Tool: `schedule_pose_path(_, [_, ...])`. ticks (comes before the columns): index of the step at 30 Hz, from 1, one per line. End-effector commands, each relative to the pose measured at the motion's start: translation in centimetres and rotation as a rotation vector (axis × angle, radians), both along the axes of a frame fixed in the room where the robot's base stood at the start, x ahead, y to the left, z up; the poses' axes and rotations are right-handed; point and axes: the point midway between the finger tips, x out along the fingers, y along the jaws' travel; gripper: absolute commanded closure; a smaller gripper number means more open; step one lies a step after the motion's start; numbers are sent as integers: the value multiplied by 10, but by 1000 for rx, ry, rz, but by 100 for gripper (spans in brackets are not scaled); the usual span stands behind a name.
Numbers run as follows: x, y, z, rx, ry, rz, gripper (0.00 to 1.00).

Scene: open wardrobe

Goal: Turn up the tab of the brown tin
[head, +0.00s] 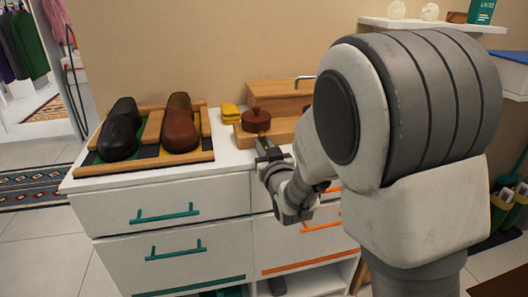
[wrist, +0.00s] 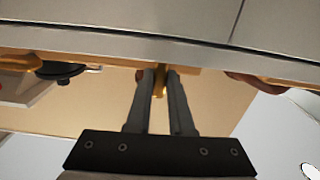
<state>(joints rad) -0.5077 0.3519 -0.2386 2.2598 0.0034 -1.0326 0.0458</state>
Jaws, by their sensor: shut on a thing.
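The brown tin (head: 256,121) is a round, dark brown container with a knob-like top, standing at the front of the wooden stand on the dresser. My gripper (head: 264,146) is at the tin's front side, level with its lower part. In the wrist view my gripper (wrist: 159,74) has its two fingers close together, with a small brass-coloured piece, seemingly the tab (wrist: 159,87), between them. The tin's body is hard to make out in the wrist view, and the tab's exact angle cannot be told.
The wooden stand (head: 285,90) rises behind the tin. Yellow cloths or sponges (head: 230,112) lie left of it. A black shoe (head: 120,130) and a brown shoe (head: 181,124) rest on a wood-edged rack further left. White drawers (head: 165,205) are below.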

Motion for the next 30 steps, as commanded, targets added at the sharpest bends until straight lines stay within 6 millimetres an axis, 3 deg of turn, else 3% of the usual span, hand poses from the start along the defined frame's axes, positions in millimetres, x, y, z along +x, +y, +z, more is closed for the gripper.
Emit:
schedule_pose_path(19, [0, 1, 0, 49, 14, 1, 100])
schedule_pose_path(20, [0, 1, 0, 49, 14, 1, 76])
schedule_pose_path(21, [0, 0, 0, 49, 14, 1, 69])
schedule_pose_path(30, [0, 0, 0, 47, 15, 0, 68])
